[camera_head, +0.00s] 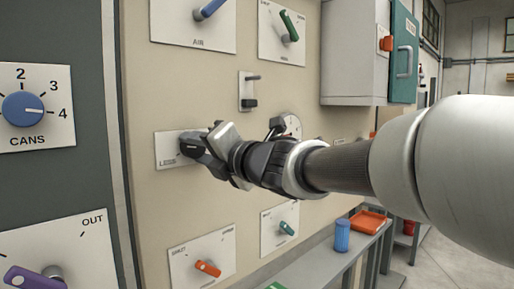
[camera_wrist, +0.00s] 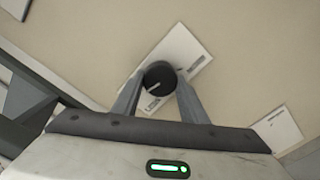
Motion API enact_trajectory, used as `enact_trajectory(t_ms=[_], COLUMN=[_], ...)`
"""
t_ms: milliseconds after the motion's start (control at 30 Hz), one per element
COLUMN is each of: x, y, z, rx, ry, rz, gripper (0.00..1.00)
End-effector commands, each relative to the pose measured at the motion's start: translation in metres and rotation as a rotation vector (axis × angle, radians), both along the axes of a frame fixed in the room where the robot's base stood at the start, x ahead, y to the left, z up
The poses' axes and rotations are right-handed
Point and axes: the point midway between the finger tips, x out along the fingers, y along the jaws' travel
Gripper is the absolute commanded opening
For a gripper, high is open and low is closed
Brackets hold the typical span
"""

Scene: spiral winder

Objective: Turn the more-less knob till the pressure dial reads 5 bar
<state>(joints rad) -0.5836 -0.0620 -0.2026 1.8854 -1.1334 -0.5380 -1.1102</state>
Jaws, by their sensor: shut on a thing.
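The more-less knob is a round black knob (camera_wrist: 159,75) with a pale pointer line, on a white plate (camera_wrist: 184,52) in the wrist view. In the head view its plate (camera_head: 168,150) shows the word LESS, and my gripper covers most of the knob. My gripper (camera_head: 192,148) reaches the panel from the right. In the wrist view its two fingers (camera_wrist: 158,82) are shut on the knob, one on each side. The pressure dial (camera_head: 293,125) is a round white gauge right of the knob. It is partly hidden by my wrist, and its reading cannot be made out.
Above are the blue AIR handle (camera_head: 210,9), a green handle (camera_head: 288,25) and a small black switch (camera_head: 250,92). Below are an orange handle (camera_head: 208,268) and a teal handle (camera_head: 287,228). A blue CANS knob (camera_head: 23,109) is at left. A bench with a blue cup (camera_head: 342,236) stands lower right.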

Motion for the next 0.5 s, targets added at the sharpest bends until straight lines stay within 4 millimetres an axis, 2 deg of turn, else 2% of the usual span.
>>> enact_trajectory(t_ms=[500], x=[0.0], y=[-0.0006], z=[0.0035], rx=[0.255], ry=[0.3], rz=[-0.002], gripper=[0.17])
